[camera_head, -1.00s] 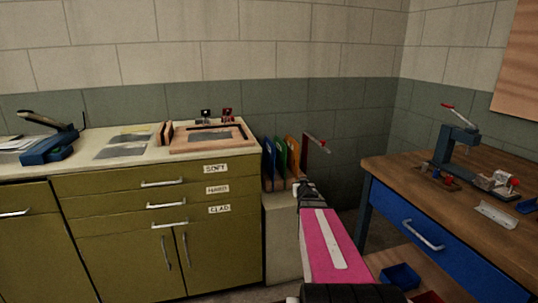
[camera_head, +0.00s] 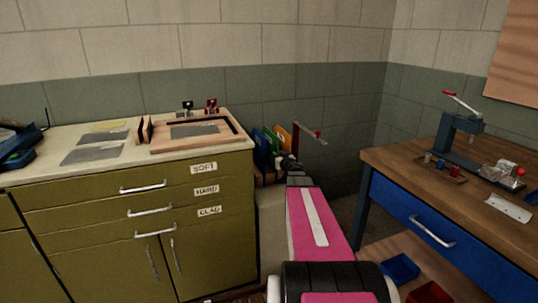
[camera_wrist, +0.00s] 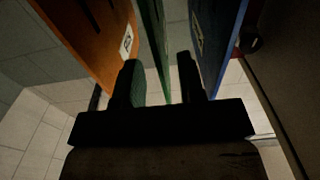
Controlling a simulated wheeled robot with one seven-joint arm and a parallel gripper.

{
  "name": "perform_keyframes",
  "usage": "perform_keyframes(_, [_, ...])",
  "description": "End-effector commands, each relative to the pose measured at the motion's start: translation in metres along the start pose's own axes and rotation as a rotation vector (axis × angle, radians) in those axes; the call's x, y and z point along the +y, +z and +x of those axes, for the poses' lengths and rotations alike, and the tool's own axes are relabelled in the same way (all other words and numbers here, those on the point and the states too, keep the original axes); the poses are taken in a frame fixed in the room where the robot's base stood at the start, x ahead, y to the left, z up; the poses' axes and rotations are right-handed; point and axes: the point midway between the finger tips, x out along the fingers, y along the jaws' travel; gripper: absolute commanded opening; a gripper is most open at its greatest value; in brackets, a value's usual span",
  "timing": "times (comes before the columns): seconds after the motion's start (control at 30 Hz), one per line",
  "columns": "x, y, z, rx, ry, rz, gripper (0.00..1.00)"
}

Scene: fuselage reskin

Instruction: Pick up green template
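The green template (camera_head: 269,138) stands on edge between the blue template (camera_head: 260,148) and the orange template (camera_head: 284,135), beside the olive cabinet. In the wrist view the green template (camera_wrist: 153,38) runs between the two dark fingers of my gripper (camera_wrist: 158,62). The fingers are apart, with a visible gap on the right; I cannot tell whether the left one touches the green. The orange template (camera_wrist: 95,40) is left of the fingers and the blue template (camera_wrist: 215,40) is right. In the head view my gripper (camera_head: 291,162) is at the templates and partly hides their lower parts.
The olive cabinet (camera_head: 100,215) with a wooden frame (camera_head: 225,143) on top stands left of the templates. A red-tipped bar (camera_head: 309,136) sticks out just right of them. The wooden workbench (camera_head: 400,165) with a blue drawer (camera_head: 410,215) is at the right.

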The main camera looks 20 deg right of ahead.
Motion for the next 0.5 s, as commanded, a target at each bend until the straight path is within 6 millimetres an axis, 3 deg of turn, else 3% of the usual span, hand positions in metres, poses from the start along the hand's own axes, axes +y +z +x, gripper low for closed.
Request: perform_keyframes(0.5, [0.001,0.0,0.053,0.0,0.0,0.0,0.36])
